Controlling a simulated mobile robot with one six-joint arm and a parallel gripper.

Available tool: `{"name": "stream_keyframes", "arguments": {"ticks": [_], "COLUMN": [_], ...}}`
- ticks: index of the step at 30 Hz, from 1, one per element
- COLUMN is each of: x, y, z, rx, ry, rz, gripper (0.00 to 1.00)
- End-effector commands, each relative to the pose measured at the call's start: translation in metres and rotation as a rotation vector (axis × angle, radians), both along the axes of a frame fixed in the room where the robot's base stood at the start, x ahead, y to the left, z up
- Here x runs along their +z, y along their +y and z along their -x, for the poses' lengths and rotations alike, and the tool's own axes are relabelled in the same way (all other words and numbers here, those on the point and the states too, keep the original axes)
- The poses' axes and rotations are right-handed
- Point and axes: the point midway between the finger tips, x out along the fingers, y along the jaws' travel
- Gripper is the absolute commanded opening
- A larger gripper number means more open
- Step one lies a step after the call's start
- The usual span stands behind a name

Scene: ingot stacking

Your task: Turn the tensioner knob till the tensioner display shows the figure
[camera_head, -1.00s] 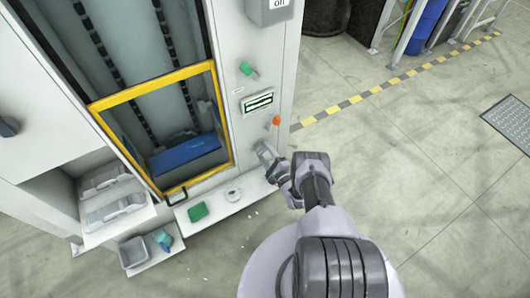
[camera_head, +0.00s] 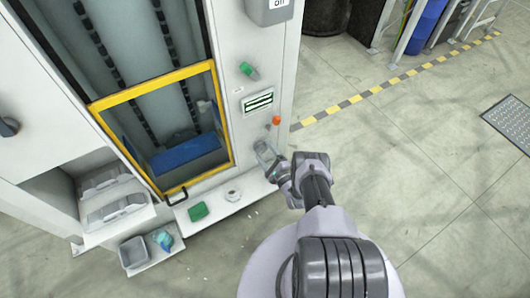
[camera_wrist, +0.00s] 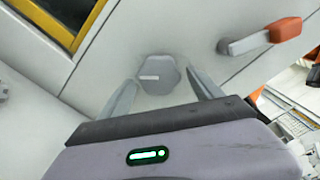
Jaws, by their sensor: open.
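The tensioner knob (camera_wrist: 158,75) is a grey, many-sided knob with a white mark line, on the pale cabinet face in the wrist view. My gripper (camera_wrist: 161,76) is open, with one finger on each side of the knob. I cannot tell whether the fingers touch it. In the head view my gripper (camera_head: 263,150) is at the cabinet's lower right face and hides the knob. The tensioner display (camera_head: 257,102) is a small panel with dark green and white bands above the gripper. Its figure is too small to read.
An orange-tipped lever (camera_wrist: 264,38) sticks out right of the knob. A yellow-framed window (camera_head: 157,82) is to the left. A ledge (camera_head: 228,203) with a green block (camera_head: 198,211) lies below. The floor right is open.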

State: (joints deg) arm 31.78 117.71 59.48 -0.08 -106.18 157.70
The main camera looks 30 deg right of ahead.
Motion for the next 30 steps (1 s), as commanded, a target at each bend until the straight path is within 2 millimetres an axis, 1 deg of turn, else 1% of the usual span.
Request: {"name": "stream_keyframes", "arguments": {"ticks": [4, 7, 11, 15, 18, 21, 25, 30], "x": [0.000, 0.001, 0.000, -0.001, -0.002, -0.001, 0.000, 0.000], "y": [-0.001, -0.002, -0.004, -0.006, -0.007, -0.007, -0.006, -0.006], "z": [0.004, 0.020, 0.060, 0.107, 0.136, 0.157, 0.171, 0.175], "rx": [-0.001, -0.003, -0.006, -0.007, -0.007, -0.006, -0.002, 0.000], "ry": [0.001, 0.003, 0.004, 0.004, 0.002, 0.002, 0.000, 0.000], "rz": [0.000, -0.001, -0.003, -0.003, -0.003, -0.003, -0.001, 0.000], "gripper": [0.75, 0.75, 0.75, 0.75, 0.75, 0.75, 0.75, 0.75]}}
